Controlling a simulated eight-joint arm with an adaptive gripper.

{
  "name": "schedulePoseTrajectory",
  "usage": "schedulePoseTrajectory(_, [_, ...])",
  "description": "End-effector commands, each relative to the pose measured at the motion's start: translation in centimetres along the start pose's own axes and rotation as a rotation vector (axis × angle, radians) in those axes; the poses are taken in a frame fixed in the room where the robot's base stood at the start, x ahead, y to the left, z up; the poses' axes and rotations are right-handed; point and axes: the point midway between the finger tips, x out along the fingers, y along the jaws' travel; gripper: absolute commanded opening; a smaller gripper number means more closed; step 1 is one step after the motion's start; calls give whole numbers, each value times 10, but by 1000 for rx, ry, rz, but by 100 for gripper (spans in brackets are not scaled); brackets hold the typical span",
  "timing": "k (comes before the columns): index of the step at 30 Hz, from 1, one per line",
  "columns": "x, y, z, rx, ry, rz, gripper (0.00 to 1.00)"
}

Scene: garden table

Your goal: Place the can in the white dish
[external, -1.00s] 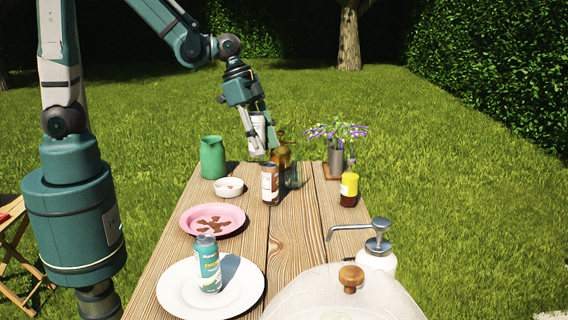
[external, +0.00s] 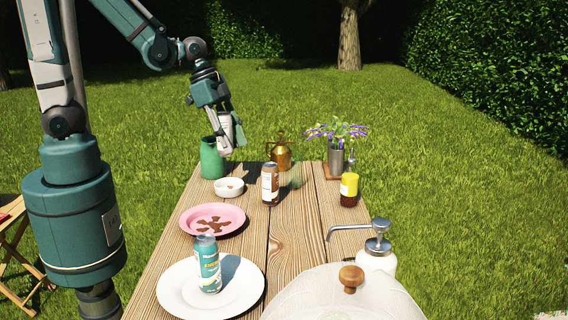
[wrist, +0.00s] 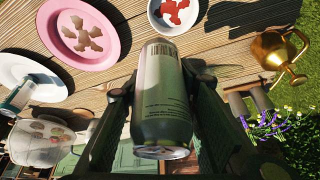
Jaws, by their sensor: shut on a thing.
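In the wrist view the can (wrist: 162,98) shows a barcode and small print between the two fingers (wrist: 162,115). A small white dish (external: 228,193) with reddish pieces inside stands on the table, below my gripper in the external view. In the wrist view the dish (wrist: 153,20) is at the top, just beyond the can's far end.
A green jug (external: 211,160), a brass watering can (external: 280,152) and a brown can (external: 270,186) stand near the white dish. A pink plate (external: 236,226) and a white plate (external: 178,297) bearing a teal can (external: 208,264) lie nearer.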

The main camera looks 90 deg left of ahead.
Motion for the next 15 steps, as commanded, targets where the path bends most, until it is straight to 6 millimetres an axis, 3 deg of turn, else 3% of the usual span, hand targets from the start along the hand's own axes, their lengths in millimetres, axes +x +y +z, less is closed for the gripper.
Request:
schedulePoseTrajectory(8, [9, 0, 3, 0, 0, 0, 14])
schedulePoseTrajectory(15, [33, 1, 13, 0, 0, 0, 14])
